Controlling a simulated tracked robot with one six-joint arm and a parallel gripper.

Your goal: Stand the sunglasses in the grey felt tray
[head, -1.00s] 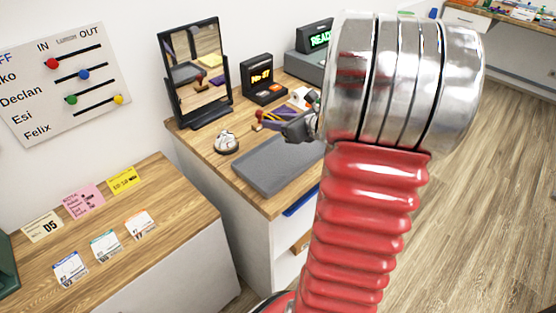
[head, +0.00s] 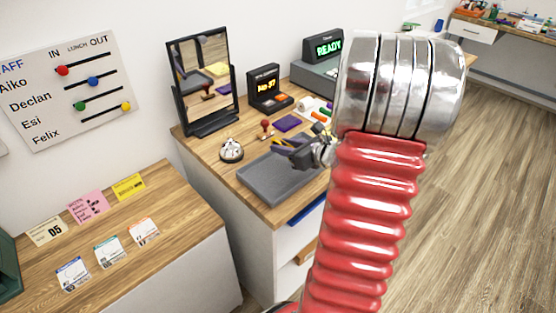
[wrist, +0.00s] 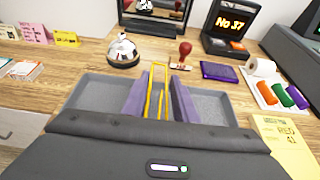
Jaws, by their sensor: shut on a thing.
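My gripper (wrist: 158,92) has purple fingers, closed on a narrow yellow frame, which I take to be the sunglasses (wrist: 155,80). They show nearly edge-on, upright between the fingers. The grey felt tray (wrist: 90,90) lies under and around the fingers, with its near part hidden by the gripper body. In the head view my gripper (head: 284,150) is over the far right part of the tray (head: 262,186), and the sunglasses are too small to make out clearly. I cannot tell whether they touch the tray floor. No other thing shows in the tray's visible part.
A bell (head: 231,149) stands beyond the tray's left corner. A black mirror (head: 203,85) and number display (head: 268,88) stand further back. Coloured rolls (wrist: 280,94) and a yellow note (wrist: 285,138) are at right.

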